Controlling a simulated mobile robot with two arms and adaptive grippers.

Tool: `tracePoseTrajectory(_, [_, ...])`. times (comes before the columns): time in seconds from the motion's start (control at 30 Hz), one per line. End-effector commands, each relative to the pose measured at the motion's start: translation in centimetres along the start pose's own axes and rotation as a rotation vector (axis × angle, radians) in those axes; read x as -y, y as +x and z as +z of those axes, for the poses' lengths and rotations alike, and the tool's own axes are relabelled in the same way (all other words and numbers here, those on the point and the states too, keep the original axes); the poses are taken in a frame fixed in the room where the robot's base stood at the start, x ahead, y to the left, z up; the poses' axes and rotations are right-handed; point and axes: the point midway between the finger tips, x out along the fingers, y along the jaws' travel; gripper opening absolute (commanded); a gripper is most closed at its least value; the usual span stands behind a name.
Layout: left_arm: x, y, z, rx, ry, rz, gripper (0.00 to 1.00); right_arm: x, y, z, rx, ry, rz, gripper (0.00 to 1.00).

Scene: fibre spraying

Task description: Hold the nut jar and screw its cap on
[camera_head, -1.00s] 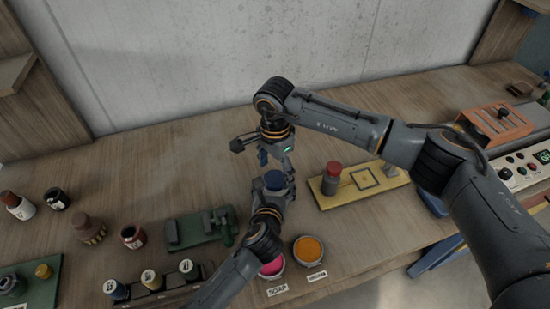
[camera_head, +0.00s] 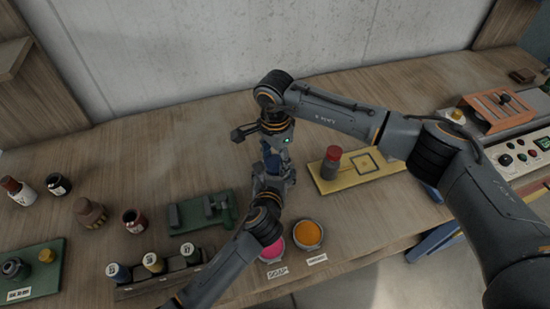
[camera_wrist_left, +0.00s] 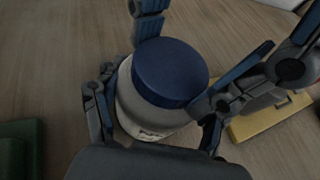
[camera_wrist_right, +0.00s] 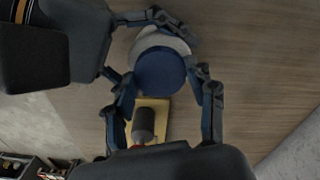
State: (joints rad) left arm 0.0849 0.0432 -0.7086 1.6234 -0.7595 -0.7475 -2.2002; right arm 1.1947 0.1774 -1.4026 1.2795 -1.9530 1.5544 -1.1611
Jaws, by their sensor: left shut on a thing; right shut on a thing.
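The white nut jar (camera_wrist_left: 138,114) is upright between the fingers of my left gripper (camera_wrist_left: 155,118), which is shut around its body. The blue cap (camera_wrist_left: 170,72) sits on top of the jar, and it also shows in the right wrist view (camera_wrist_right: 160,73). I cannot tell how far the cap is threaded. My right gripper (camera_wrist_right: 170,98) is shut on the cap, with its fingers on either side. In the head view, the left gripper (camera_head: 272,180) and the right gripper (camera_head: 274,150) meet and mostly hide the jar and cap.
A red-topped bottle (camera_head: 332,160) stands on a yellow board (camera_head: 350,180) to the right. Tubs of pink (camera_head: 271,252) and orange (camera_head: 307,233) material stand in front. A green fixture (camera_head: 203,213) and several bottles are on the left. The bench behind the grippers is clear.

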Motion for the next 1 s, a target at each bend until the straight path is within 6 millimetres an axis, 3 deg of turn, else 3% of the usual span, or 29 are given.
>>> tracePoseTrajectory(0.8, [-0.13,0.04,-0.13,-0.003,0.0,0.003,0.0,-0.12,0.23,0.02,-0.002,1.496,0.004,0.17])
tracePoseTrajectory(0.97, [-0.13,0.04,-0.13,-0.003,0.0,0.003,0.0,-0.12,0.24,0.03,-0.002,1.519,0.004,0.17])
tracePoseTrajectory(1.0, [-0.13,0.04,-0.13,-0.003,0.0,0.003,0.0,-0.12,0.24,0.03,-0.002,1.519,0.004,0.59])
